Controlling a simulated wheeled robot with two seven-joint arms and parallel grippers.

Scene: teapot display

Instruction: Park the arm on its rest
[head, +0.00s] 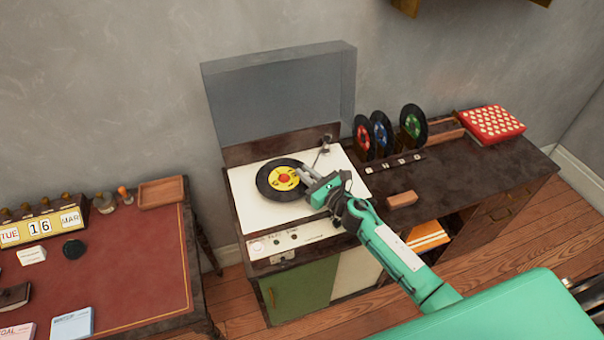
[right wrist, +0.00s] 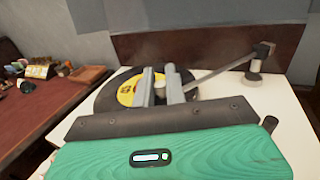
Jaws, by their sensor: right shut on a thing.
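The turntable's tonearm (head: 318,159) is a thin grey bar running from its pivot post at the back right of the white deck (head: 246,210) toward the record. It also shows in the right wrist view (right wrist: 222,70). My right gripper (head: 303,173) is shut on the tonearm's free end, with a small pale knob (right wrist: 160,88) between the fingertips. The fingertips are over the right part of the black record (head: 264,185) with its yellow label. I cannot make out a separate arm rest; the gripper may hide it. My left gripper is not in view.
A clear raised lid (head: 280,95) stands behind the deck. Several upright records (head: 413,122), a wooden block (head: 401,199) and a red dotted box (head: 492,124) are to the right. A red-topped desk (head: 130,260) with small items stands at left.

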